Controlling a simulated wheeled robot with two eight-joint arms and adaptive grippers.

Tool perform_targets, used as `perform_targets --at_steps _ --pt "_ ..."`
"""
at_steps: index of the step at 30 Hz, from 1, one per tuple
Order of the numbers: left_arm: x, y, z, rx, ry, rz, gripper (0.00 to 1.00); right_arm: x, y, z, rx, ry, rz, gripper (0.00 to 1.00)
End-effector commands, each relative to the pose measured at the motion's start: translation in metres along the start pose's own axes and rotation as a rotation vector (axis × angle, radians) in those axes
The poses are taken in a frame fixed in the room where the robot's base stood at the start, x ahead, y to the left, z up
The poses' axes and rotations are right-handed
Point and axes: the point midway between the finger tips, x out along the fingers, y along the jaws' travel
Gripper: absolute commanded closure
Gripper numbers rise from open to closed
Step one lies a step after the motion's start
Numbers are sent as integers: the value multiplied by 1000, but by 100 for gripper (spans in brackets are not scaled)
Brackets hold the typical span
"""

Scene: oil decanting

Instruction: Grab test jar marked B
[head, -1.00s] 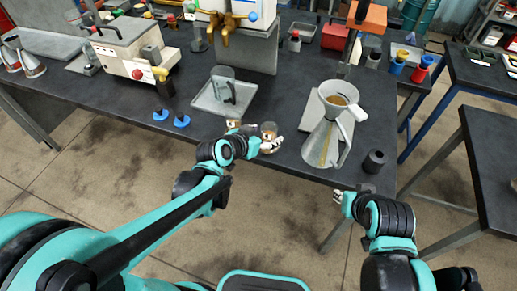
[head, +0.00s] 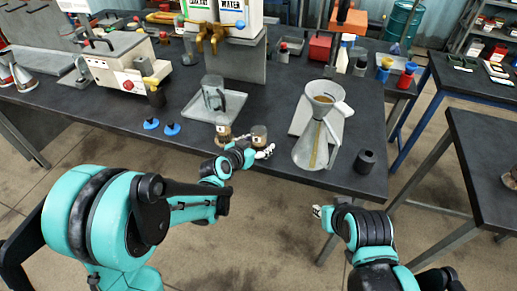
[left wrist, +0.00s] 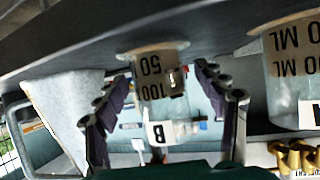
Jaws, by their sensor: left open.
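The jar marked B (left wrist: 165,95) is a small clear jar with brown contents, black volume marks and a white label. The left wrist view shows it upside down, between the two spread fingers of my left gripper (left wrist: 160,80), with gaps on both sides. In the head view this jar (head: 259,136) stands near the table's front edge, with my left gripper (head: 250,152) at its near side. A second similar jar (head: 223,130) stands to its left; it shows large in the left wrist view (left wrist: 292,75), its label mostly cut off. My right gripper (head: 320,212) is below the table edge; its fingers are too small to read.
A glass flask with a funnel (head: 322,125) stands right of the jars, with a dark cup (head: 365,161) beyond it. A tray (head: 238,100) with a clear jug (head: 213,92) lies behind the jars. Two blue-based pieces (head: 172,129) lie to the left.

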Motion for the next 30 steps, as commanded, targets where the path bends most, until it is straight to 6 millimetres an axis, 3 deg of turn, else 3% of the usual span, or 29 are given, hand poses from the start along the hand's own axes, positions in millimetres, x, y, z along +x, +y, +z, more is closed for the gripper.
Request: perform_targets --at_steps 8,12,15,30 --pt "6 0 -1 0 -1 0 32 1 0 1 0 0 0 71" --pt "6 0 -1 0 -1 0 69 1 0 1 0 0 0 71" --pt "6 0 0 0 -1 0 89 1 0 1 0 0 0 71" --pt "3 0 -6 0 -1 0 89 -2 0 -1 0 0 0 71"
